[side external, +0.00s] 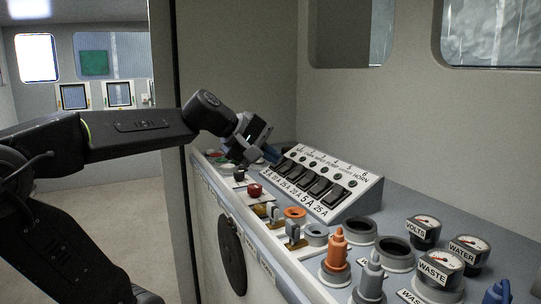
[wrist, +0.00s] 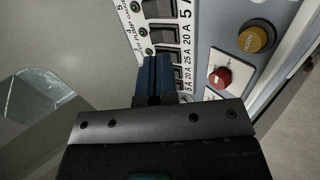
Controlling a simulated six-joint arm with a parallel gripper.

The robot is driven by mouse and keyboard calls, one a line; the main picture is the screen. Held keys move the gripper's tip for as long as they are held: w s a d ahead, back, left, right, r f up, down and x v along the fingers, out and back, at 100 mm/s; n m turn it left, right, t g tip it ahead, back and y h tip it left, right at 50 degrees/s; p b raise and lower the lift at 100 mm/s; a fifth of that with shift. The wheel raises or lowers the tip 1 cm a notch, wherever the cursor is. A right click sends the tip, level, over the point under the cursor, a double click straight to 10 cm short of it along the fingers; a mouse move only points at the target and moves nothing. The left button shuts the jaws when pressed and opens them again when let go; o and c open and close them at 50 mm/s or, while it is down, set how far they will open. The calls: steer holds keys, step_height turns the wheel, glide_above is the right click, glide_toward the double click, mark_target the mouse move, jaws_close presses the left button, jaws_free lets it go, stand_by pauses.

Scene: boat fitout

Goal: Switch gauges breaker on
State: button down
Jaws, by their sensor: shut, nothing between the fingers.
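The breaker panel (side external: 345,207) is a sloped white box with a row of black rocker switches, amp ratings along the front and name labels along the top edge. It also shows in the wrist view (wrist: 186,8). My gripper (side external: 273,155) is at the panel's far left end. In the wrist view my blue fingers (wrist: 155,62) are shut and empty, over the row of rockers. A black rocker (wrist: 160,33) shows just beyond the fingertips. The fingers partly hide the rockers beneath them; I cannot tell contact or the gauges breaker's position.
A red knob (side external: 255,190) and a yellow-brown button (wrist: 257,37) sit in front of the panel. Round gauges, including VOLTS (side external: 424,231), stand to the right. A wall rises behind the panel.

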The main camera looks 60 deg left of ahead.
mark_target(324, 181)
steer(key=shift+w+r+t, duration=0.4)
steer(key=shift+w, duration=0.05)
steer(key=x, duration=1.4)
steer(key=shift+a+f, duration=0.1)
steer(key=shift+a, duration=0.05)
steer(key=shift+w, duration=0.1)
steer(key=shift+w+g, duration=0.3)
steer(key=shift+g, duration=0.1)
steer(key=shift+s, duration=0.1)
